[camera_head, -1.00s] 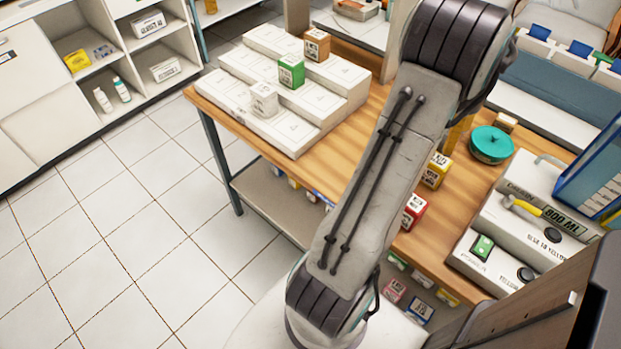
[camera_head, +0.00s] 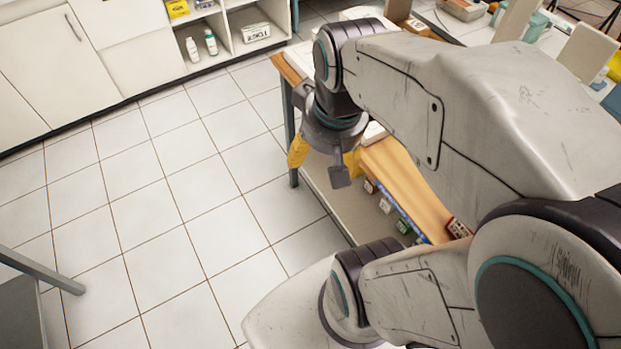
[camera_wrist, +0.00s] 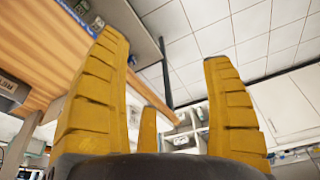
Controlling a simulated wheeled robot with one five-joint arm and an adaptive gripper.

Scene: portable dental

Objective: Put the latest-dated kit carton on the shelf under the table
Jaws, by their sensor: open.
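My gripper (camera_head: 325,172) has yellow fingers, spread open and empty, beside the near edge of the wooden table (camera_head: 405,185). The wrist view shows its fingers (camera_wrist: 165,95) apart with nothing between them. The grey shelf (camera_head: 345,207) under the table shows below and right of the gripper. Small cartons (camera_head: 403,226) stand along it, partly under the tabletop. A red carton (camera_head: 458,228) is partly visible on the tabletop beside my arm. My arm hides most of the tabletop and its other cartons. No dates are readable.
A white cabinet (camera_head: 110,45) with open compartments stands at the back left, holding bottles (camera_head: 211,42) and a labelled box (camera_head: 256,33). The tiled floor left of the table is clear. A grey leg-like bar (camera_head: 40,270) shows at the left edge.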

